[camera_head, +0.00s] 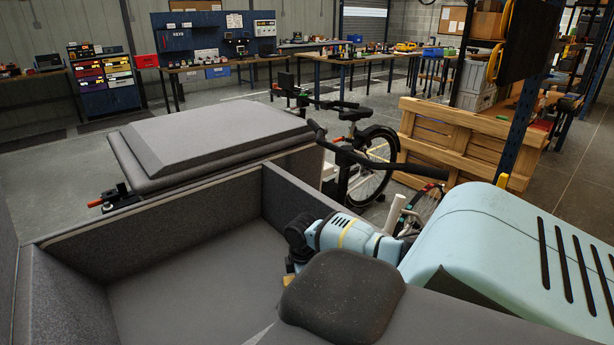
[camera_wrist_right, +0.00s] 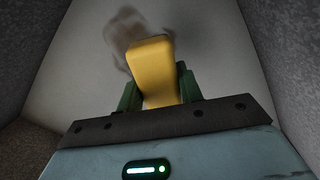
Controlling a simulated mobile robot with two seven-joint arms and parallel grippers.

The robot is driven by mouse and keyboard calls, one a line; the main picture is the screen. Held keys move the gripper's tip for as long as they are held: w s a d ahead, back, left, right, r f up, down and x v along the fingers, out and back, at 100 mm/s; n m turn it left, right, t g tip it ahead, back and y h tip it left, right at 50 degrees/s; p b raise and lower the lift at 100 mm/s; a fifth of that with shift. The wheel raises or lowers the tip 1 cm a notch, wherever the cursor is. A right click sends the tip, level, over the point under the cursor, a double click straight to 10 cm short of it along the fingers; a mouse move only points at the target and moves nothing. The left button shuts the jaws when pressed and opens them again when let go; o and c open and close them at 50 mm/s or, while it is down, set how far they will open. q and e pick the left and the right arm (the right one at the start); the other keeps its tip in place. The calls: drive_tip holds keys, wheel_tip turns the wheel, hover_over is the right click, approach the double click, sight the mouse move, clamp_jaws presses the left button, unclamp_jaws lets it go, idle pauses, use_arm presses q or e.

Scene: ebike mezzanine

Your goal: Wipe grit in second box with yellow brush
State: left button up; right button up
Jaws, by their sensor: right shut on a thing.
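My right arm reaches down into the open grey felt-lined box (camera_head: 190,270) in the foreground of the head view. In the right wrist view, my right gripper (camera_wrist_right: 159,92) is shut on a yellow brush (camera_wrist_right: 152,68), with one green finger on each side of it. A dark smudge of grit (camera_wrist_right: 125,32) lies on the pale box floor, just beyond and partly behind the brush. I cannot tell whether the brush touches the floor; its bristles are hidden. In the head view the right gripper is mostly hidden behind the arm. My left gripper is not in view.
The grey box walls (camera_wrist_right: 277,35) stand close on both sides in the wrist view. Behind the open box is another box with a closed grey lid (camera_head: 210,135). Workbenches line the back.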

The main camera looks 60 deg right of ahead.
sight(289, 290)
drive_tip(key=shift+w+a+r, duration=0.1)
drive_tip(key=shift+w+a, duration=0.1)
drive_tip(key=shift+a, duration=0.4)
drive_tip(key=shift+w+a+r, duration=0.1)
drive_tip(key=shift+w+a, duration=0.15)
drive_tip(key=shift+a, duration=0.55)
drive_tip(key=shift+w+a, duration=0.2)
drive_tip(key=shift+a, duration=0.6)
drive_tip(key=shift+a, duration=0.1)
drive_tip(key=a, duration=0.1)
drive_tip(key=w+a, duration=0.1)
drive_tip(key=a, duration=0.1)
drive_tip(key=shift+r, duration=0.1)
drive_tip(key=shift+s, duration=0.15)
drive_tip(key=shift+s+a+r, duration=0.1)
drive_tip(key=shift+s+a, duration=0.1)
drive_tip(key=shift+s, duration=0.4)
